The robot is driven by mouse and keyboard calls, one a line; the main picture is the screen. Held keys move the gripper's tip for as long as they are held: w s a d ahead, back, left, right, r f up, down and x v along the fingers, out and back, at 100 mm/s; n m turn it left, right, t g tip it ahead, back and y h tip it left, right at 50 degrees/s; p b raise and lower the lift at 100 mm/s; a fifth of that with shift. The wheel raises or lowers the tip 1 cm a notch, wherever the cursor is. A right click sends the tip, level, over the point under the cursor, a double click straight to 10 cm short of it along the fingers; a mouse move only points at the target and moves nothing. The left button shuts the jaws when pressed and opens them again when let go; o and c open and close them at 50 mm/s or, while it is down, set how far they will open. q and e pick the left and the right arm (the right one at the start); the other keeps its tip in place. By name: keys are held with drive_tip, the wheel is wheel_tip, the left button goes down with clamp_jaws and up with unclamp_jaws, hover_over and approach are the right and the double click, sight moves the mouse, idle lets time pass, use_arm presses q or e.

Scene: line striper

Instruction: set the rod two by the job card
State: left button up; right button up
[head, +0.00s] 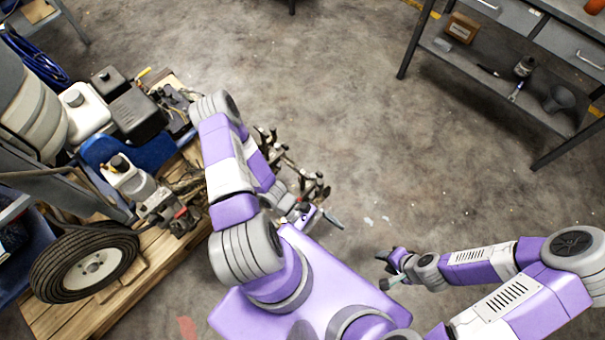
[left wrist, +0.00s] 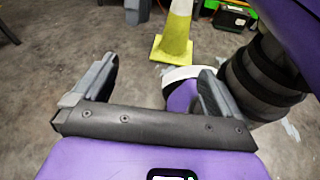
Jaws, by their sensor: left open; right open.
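The line striper (head: 140,120) stands at the left of the head view, with a black-tyred wheel (head: 88,262), white containers and a dark engine part. A dark assembly of rods and clamps (head: 292,172) sticks out to its right, partly behind my left arm. I cannot tell which rod is rod two, and I see no job card. My left gripper (head: 322,214) is beside the near end of this assembly. My right gripper (head: 384,270) is open and empty over the floor at lower right.
The striper rests on a wooden pallet (head: 150,312). A grey metal workbench (head: 470,75) with a lower shelf stands at upper right, holding a small box (head: 461,28). A yellow and white cone (left wrist: 176,38) stands in the left wrist view. The middle floor is clear.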

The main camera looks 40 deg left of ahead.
use_arm(q)
drive_tip(key=w+a+f+n+t+y+b, duration=0.1)
drive_tip(key=w+a+f+n+t+b, duration=0.1)
drive_tip(key=w+a+n+t, duration=0.65)
drive_tip(key=n+t+y, duration=0.9)
drive_tip(key=y, duration=0.3)
approach(301, 174)
drive_tip(key=w, duration=0.4)
drive_tip(key=shift+w+d+r, duration=0.1)
drive_tip(key=shift+r, duration=0.05)
drive_tip(key=w, duration=0.4)
drive_tip(key=w+b, duration=0.1)
drive_tip(key=w, duration=0.1)
drive_tip(key=shift+w+d, duration=0.35)
